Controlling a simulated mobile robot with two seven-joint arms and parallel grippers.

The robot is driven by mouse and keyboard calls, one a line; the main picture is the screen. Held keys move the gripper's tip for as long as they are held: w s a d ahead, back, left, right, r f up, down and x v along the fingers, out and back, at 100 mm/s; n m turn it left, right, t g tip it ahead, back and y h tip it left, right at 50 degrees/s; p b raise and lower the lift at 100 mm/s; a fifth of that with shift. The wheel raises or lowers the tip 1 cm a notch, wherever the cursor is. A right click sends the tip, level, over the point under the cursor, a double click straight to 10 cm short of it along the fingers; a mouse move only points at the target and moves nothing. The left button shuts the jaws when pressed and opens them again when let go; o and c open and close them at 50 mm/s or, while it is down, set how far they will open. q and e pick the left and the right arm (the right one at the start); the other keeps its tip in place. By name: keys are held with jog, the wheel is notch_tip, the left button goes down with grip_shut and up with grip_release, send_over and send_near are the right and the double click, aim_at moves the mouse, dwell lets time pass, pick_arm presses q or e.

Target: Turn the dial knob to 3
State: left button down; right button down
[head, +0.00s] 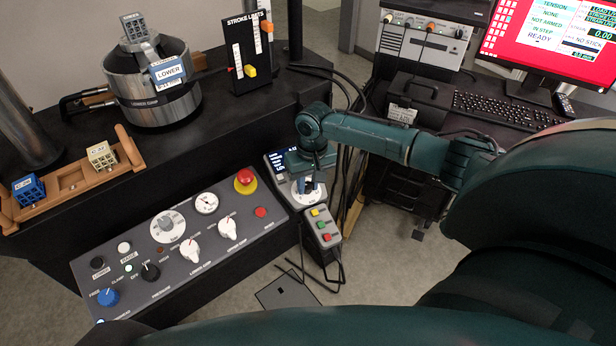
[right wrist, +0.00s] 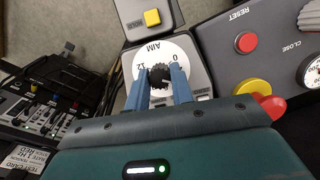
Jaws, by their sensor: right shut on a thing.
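The dial knob (right wrist: 159,76) is black and ridged, in the middle of a round white dial (right wrist: 185,50) marked AIM, with 0 and 12 readable. My right gripper (right wrist: 161,80) is over the dial with one blue finger on each side of the knob, shut on it. In the head view the same white dial (head: 309,197) sits on a small grey box under my right gripper (head: 308,187), which hides the knob there. The number the knob points to cannot be read. My left gripper is not in view.
A small button box (head: 323,228) with yellow, green and red buttons stands just in front of the dial. The large control panel (head: 212,265) lies to the left, with a red emergency button (head: 244,177) near its right end. Cables hang behind the dial.

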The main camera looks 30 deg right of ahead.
aim_at(312, 184)
dwell(0.4)
jog(key=c, duration=1.2)
grip_release()
jog(key=shift+r, duration=0.1)
notch_tip(312, 184, up, 13)
jog(key=shift+s+d, duration=0.15)
jog(key=shift+d, duration=0.25)
